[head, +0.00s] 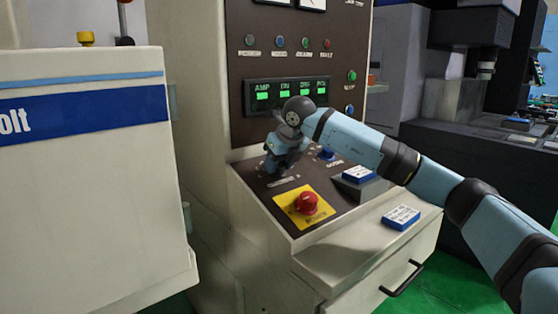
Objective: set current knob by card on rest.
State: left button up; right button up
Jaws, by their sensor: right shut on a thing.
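My right arm comes in from the right, and its gripper (278,170) points down at the sloping brown control panel (262,192). It is shut at the current knob's place. The knob is hidden behind the fingers, and its setting cannot be read. A small pale label shows just below the gripper. A blue-and-white card (359,174) lies on a dark wedge-shaped rest (352,188) at the panel's right; its writing is too small to read. My left gripper is not in view.
A red emergency button (306,203) on a yellow plate sits just in front of the gripper. A blue knob (327,154) is to its right. Another blue-and-white block (402,217) lies on the pale ledge. Green displays (290,92) are above. A white cabinet (90,190) stands left.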

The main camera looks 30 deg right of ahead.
jog(key=shift+m, duration=1)
jog(key=m+p, duration=0.1)
jog(key=m, duration=0.1)
jog(key=shift+m, duration=0.4)
jog(key=m+h+p, duration=0.1)
jog(key=m, duration=0.2)
jog(key=shift+m, duration=0.3)
jog(key=shift+r+m, duration=0.1)
jog(key=shift+m, duration=0.7)
jog(key=shift+m+g, duration=0.4)
jog(key=shift+m, duration=0.3)
pick_arm(q)
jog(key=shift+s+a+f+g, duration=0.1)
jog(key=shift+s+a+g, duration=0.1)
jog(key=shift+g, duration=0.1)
jog(key=shift+p, duration=0.3)
pick_arm(e)
jog(key=shift+m, duration=0.4)
